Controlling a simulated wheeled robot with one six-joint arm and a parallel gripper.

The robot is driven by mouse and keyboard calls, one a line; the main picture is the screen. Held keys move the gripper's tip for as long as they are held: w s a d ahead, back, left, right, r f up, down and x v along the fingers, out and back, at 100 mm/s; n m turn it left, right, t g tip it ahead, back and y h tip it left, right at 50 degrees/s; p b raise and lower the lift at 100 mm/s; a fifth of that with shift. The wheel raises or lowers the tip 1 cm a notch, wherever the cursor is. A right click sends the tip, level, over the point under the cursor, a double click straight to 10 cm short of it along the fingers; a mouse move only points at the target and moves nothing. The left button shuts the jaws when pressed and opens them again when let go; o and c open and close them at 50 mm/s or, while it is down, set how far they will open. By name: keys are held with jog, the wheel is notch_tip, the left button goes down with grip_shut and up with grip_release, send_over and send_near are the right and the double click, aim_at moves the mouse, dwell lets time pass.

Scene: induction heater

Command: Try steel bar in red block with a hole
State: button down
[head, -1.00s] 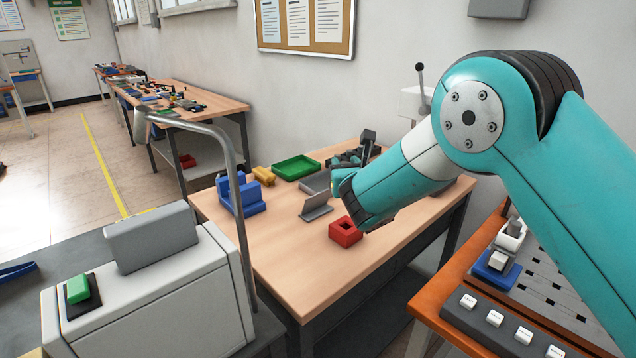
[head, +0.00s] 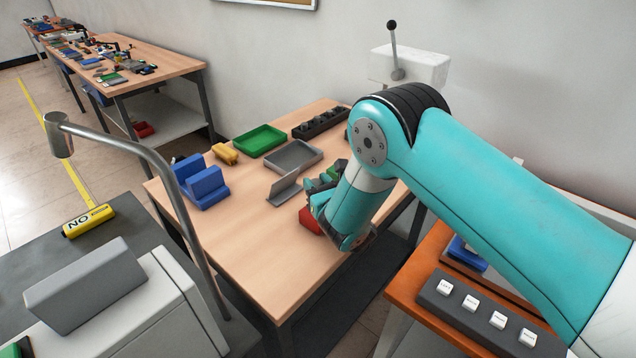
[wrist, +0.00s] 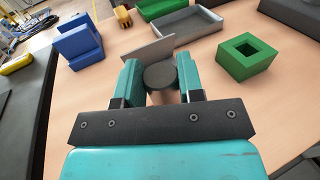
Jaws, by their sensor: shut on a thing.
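The red block (head: 309,221) sits on the wooden table in the head view, partly hidden by my gripper (head: 318,192); its hole does not show. In the wrist view my gripper (wrist: 160,78) is shut on a dark grey round bar, the steel bar (wrist: 160,76), seen end-on between the teal fingers. The bar's lower end is hidden, and the red block does not show in that view. I cannot tell whether the bar is in the hole or above it.
A green block with a square hole (wrist: 248,58) stands right of my gripper in the wrist view. A grey angled plate (head: 284,188), a grey tray (head: 293,155), a green tray (head: 260,140), a yellow piece (head: 225,153) and a blue block (head: 202,187) stand nearby. The table's front is clear.

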jog(key=shift+f+b, duration=1.5)
jog(key=shift+f, duration=0.35)
jog(key=shift+f, duration=0.1)
jog(key=c, duration=0.7)
grip_release()
jog(key=shift+o, duration=0.2)
jog(key=shift+s+f+b, duration=0.1)
jog(key=shift+f+b, duration=0.1)
jog(key=shift+b, duration=0.25)
